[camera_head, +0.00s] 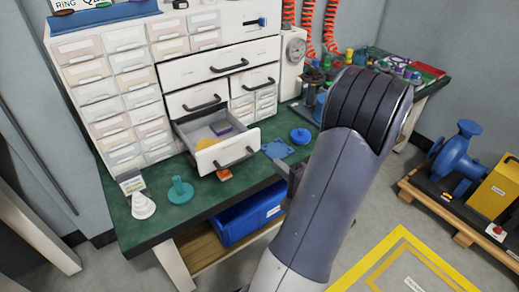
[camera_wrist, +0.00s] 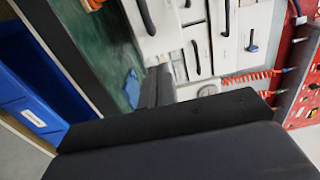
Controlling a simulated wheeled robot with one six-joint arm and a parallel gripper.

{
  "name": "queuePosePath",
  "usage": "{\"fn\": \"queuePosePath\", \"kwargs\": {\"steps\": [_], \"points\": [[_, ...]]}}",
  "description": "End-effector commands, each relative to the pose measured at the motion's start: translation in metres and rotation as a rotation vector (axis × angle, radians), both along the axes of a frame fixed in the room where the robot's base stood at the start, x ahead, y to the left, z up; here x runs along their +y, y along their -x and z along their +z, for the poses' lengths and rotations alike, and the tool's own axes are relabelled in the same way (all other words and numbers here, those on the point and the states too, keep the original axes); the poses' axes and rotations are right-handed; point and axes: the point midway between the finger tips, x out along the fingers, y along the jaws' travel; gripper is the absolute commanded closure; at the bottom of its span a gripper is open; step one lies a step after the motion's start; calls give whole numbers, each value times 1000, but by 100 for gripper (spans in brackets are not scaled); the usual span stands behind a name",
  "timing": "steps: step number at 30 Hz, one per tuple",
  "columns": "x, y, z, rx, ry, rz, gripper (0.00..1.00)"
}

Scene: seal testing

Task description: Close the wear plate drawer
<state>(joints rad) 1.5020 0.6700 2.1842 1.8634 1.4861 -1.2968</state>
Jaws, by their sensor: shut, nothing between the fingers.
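One drawer is pulled out of the white cabinet in the head view; its white front (camera_head: 228,152) has a black handle and its grey tray (camera_head: 187,127) holds a yellow-orange piece (camera_head: 207,142) and a purple piece (camera_head: 221,128). No readable label shows on it. My gripper is mostly hidden behind my arm in the head view, right of the open drawer and apart from it. In the wrist view my gripper (camera_wrist: 158,87) shows as dark fingers, shut and empty, over the bench edge. White fronts with black handles show beyond it; I cannot tell which is the open drawer.
The green bench (camera_head: 150,232) carries a blue pad (camera_head: 277,148), a teal part (camera_head: 180,190) and a white stepped part (camera_head: 142,205). A blue bin (camera_head: 235,222) sits below, also in the wrist view (camera_wrist: 32,85). Closed drawers surround the open one.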

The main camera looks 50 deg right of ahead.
Motion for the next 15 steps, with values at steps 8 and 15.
{"fn": "queuePosePath", "kwargs": {"steps": [8, 15], "points": [[-9, -44, 0, 0, 1, 5, 100], [-17, -76, 0, 0, -1, 3, 100]]}}
